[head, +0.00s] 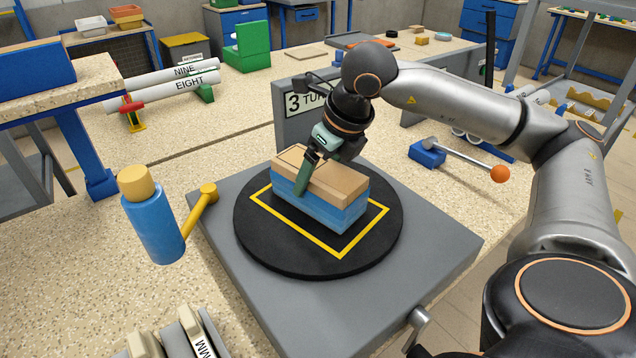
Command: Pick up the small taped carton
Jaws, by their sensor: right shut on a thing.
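A carton (340,186) sits on the black round turntable (260,246), within its yellow outline. Its top is tan and its sides are blue lower down; I cannot tell whether the blue is tape or a separate layer. My right gripper (307,177) comes down over the carton from above. It is shut on the carton, with one green finger against the near long side. The other finger is mostly hidden behind the carton. The carton's base appears to be on the turntable. My left gripper is not in view.
The turntable rests on a grey square base (440,240) with a sign plate (303,103) behind it. A blue bottle (153,228) and a yellow lever (201,212) stand left. An orange-knobbed lever (499,174) is at right. White labelled tubes (175,85) lie behind.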

